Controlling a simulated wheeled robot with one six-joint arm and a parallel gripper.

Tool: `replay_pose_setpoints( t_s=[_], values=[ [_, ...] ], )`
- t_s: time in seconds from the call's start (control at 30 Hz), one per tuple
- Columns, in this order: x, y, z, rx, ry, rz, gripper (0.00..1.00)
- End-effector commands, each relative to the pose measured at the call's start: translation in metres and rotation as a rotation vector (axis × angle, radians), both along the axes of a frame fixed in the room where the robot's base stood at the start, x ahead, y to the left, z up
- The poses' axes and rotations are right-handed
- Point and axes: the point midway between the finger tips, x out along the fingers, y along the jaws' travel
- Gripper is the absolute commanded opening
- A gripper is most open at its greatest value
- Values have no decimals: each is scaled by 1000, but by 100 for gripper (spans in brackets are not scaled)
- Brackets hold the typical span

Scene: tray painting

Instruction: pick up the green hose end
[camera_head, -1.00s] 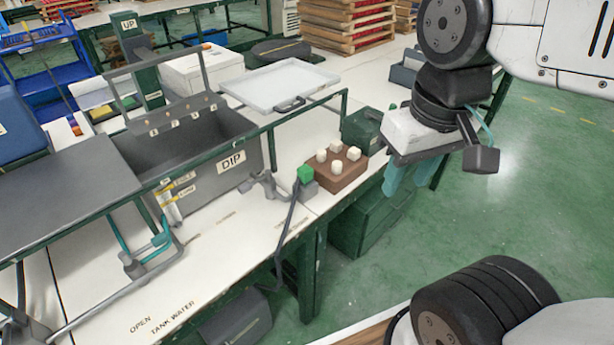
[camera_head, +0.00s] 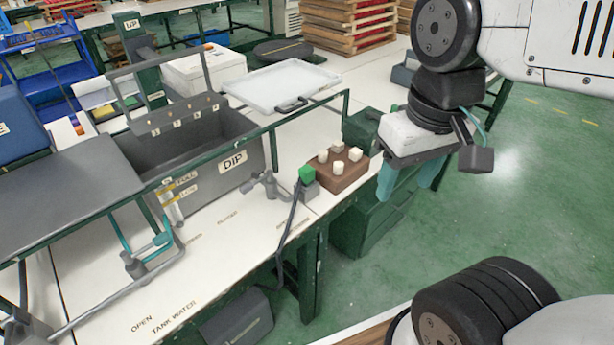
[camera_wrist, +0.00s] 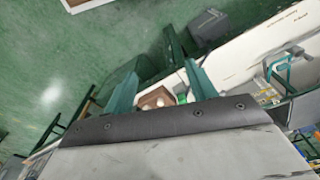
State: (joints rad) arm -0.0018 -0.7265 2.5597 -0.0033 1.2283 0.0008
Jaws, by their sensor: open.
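The green hose end (camera_head: 307,174) is a small bright green block on top of a dark hose (camera_head: 289,226) that runs down over the bench's front edge. It stands beside the brown block with white pegs. My gripper (camera_head: 408,183) has teal fingers pointing down, to the right of the hose end and apart from it. In the wrist view my gripper (camera_wrist: 160,88) is open and empty, and the green hose end (camera_wrist: 182,98) shows small between its fingers, near the right one, some distance away.
The brown block (camera_head: 343,178) with several white pegs sits between the hose end and my gripper. A grey DIP tank (camera_head: 205,175) and a green rail stand to the left. A white tray (camera_head: 283,84) lies behind. Green floor is free at right.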

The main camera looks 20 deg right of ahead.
Motion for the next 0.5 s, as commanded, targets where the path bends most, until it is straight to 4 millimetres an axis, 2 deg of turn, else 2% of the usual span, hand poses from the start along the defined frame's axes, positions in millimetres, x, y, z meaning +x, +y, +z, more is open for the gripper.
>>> replay_pose_setpoints(
  t_s=[0.17,0.37,0.5],
  values=[
    [25,3,-17,-1,125,10,56],
    [83,7,-40,-2,215,52,56],
    [129,11,-63,-1,247,101,56]
  ],
)
